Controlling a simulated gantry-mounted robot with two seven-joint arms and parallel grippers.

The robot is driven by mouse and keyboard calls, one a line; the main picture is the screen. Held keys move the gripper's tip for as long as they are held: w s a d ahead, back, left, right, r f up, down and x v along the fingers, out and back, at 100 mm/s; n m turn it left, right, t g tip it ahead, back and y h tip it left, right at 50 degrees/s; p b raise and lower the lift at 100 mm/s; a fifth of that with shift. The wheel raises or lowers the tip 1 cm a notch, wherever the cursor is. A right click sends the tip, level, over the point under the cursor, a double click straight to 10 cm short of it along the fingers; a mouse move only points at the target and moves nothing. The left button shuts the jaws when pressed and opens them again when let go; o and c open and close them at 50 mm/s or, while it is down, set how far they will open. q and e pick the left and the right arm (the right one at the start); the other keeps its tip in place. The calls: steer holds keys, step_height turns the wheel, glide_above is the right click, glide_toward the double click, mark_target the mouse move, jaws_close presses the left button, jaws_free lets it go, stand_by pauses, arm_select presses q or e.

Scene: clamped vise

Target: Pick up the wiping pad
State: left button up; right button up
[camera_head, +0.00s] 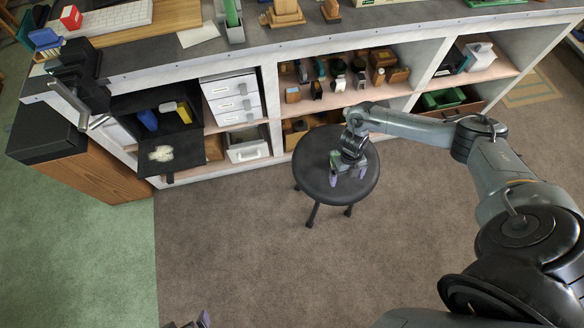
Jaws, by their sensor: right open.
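My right gripper (347,177) is over the round black stool (312,188), fingers pointing down and spread apart with nothing visible between them. A small yellow block (184,113) with a white piece (168,107) beside it is in the open dark cabinet at the left; one of these may be the wiping pad, but I cannot tell. The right gripper is well to the right of them. Part of my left gripper (191,322) shows at the bottom edge, mostly cut off, so its opening is unclear.
A blue bottle (147,120) is in the same cabinet. The cabinet's lowered door (184,165) carries a whitish patch (161,154). A vise (78,80) is clamped at the bench's left end. White drawers (232,98) and shelves (345,98) fill the middle.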

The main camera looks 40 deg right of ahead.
steer(key=w+d+r+b, duration=0.1)
steer(key=w+d, duration=0.1)
steer(key=w+d+r+t, duration=0.1)
steer(key=w+d, duration=0.1)
steer(key=w, duration=0.1)
steer(key=w+d+r+t+h+b, duration=0.1)
steer(key=w+d, duration=0.2)
steer(key=shift+w+r+b, duration=0.2)
steer(key=shift+r+b, duration=0.15)
steer(key=shift+w+a+f, duration=0.1)
steer(key=shift+w+f, duration=0.05)
steer(key=shift+w, duration=0.15)
steer(key=shift+w+a+f, duration=0.1)
steer(key=shift+a+f, duration=0.05)
steer(key=shift+f, duration=2.2)
steer(key=f, duration=0.2)
steer(key=s+f, duration=0.1)
steer(key=f, duration=0.1)
steer(key=shift+b, duration=0.3)
steer(key=shift+w+f, duration=0.1)
steer(key=shift+f, duration=0.45)
arm_select(q)
steer(key=f, duration=0.4)
steer(key=shift+s+f, duration=0.2)
steer(key=shift+f, duration=0.05)
